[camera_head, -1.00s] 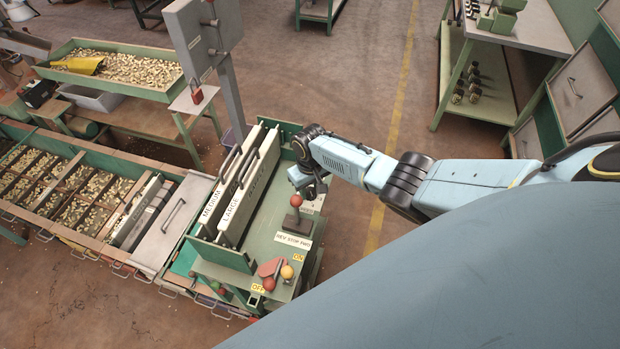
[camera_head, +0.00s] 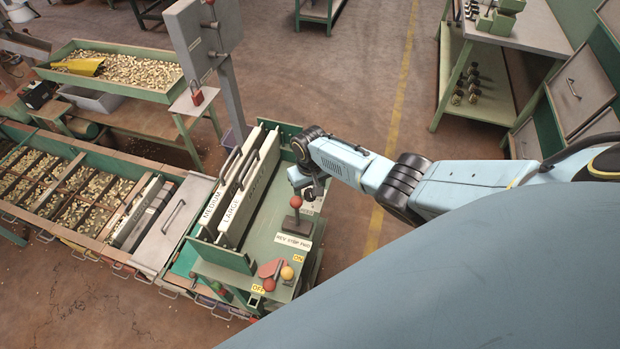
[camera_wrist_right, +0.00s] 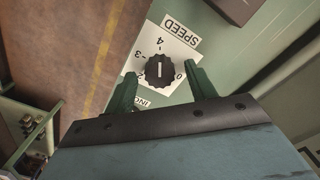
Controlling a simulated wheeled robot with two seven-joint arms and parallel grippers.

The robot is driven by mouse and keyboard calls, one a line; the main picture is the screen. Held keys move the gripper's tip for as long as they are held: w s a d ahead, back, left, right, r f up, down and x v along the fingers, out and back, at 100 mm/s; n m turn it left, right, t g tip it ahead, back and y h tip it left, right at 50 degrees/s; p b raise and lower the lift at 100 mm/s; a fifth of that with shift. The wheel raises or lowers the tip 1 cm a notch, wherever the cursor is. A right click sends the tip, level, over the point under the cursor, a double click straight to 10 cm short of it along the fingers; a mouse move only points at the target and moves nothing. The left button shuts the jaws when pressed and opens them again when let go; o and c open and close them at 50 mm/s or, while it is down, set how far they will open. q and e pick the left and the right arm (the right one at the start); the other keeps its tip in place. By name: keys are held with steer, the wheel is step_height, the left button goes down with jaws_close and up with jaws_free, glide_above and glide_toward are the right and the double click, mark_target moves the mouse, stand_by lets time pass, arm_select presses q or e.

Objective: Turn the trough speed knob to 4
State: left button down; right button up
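The black trough speed knob (camera_wrist_right: 160,72) sits on a white dial plate (camera_wrist_right: 182,53) marked SPEED, on a green panel. A white line on the knob runs vertically in the right wrist view, in line with the 4 above it; I cannot tell which end points. The 3 and a 0 also show. My right gripper (camera_wrist_right: 162,90) is open, one green finger on each side of the knob, with gaps showing. In the head view my right gripper (camera_head: 312,188) is over the machine's right end, and the knob is hidden. My left gripper is not in view.
A red-topped lever (camera_head: 295,202) stands by the REV STOP FWD label (camera_head: 293,241), close to my right gripper. Upright MEDIUM and LARGE panels (camera_head: 248,195) stand to its left. A red and a yellow button are nearer the front. Open floor lies to the right.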

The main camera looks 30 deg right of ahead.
mark_target(310, 192)
step_height(310, 192, up, 6)
steer(key=shift+f+p, duration=0.2)
steer(key=shift+p, duration=0.75)
step_height(310, 192, up, 8)
steer(key=shift+f, duration=0.1)
